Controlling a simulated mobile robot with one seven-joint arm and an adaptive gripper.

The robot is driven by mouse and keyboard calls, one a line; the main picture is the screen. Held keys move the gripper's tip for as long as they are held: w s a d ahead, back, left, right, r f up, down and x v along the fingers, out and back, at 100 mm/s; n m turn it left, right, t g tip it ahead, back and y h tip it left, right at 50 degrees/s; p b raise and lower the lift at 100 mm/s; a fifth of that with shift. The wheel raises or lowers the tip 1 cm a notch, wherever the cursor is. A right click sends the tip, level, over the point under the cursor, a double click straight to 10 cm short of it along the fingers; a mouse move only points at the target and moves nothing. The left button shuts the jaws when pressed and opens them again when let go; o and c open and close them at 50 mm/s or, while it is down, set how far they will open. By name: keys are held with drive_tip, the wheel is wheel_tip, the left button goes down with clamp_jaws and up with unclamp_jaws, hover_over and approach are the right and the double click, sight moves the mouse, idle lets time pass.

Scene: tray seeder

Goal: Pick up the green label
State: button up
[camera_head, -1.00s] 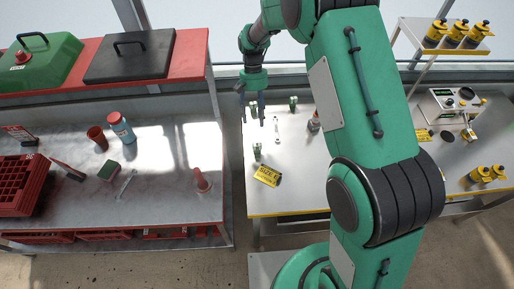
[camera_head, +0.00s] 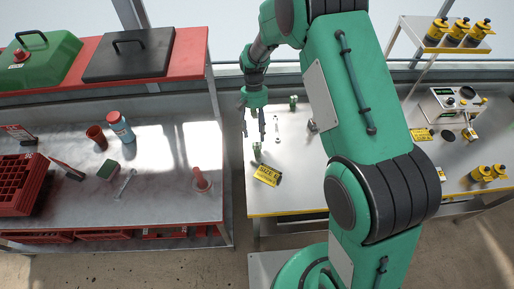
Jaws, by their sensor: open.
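Two small upright pieces with green on them stand on the white table with the yellow edge (camera_head: 290,213). The nearer green piece (camera_head: 257,153) is just behind a yellow sign marked "SIZE 6" (camera_head: 268,175). The farther green piece (camera_head: 293,102) is toward the back. Both are too small for me to tell which is the green label. My gripper (camera_head: 253,138) points down with its fingers apart and nothing visible between them. Its fingertips show just above the nearer green piece in the picture; I cannot tell the height gap.
A small silver tool (camera_head: 277,130) lies on the white table. My arm covers the table's right part. At left, a grey bench holds a red crate (camera_head: 22,185), a blue bottle (camera_head: 121,127) and a red-handled item (camera_head: 201,181).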

sight(257, 144)
drive_tip(key=shift+s+f, duration=0.3)
drive_tip(key=shift+f, duration=0.35)
drive_tip(key=shift+b+x, duration=0.4)
drive_tip(key=shift+x, duration=2.15)
drive_tip(key=shift+d, duration=0.1)
drive_tip(key=c, duration=1.3)
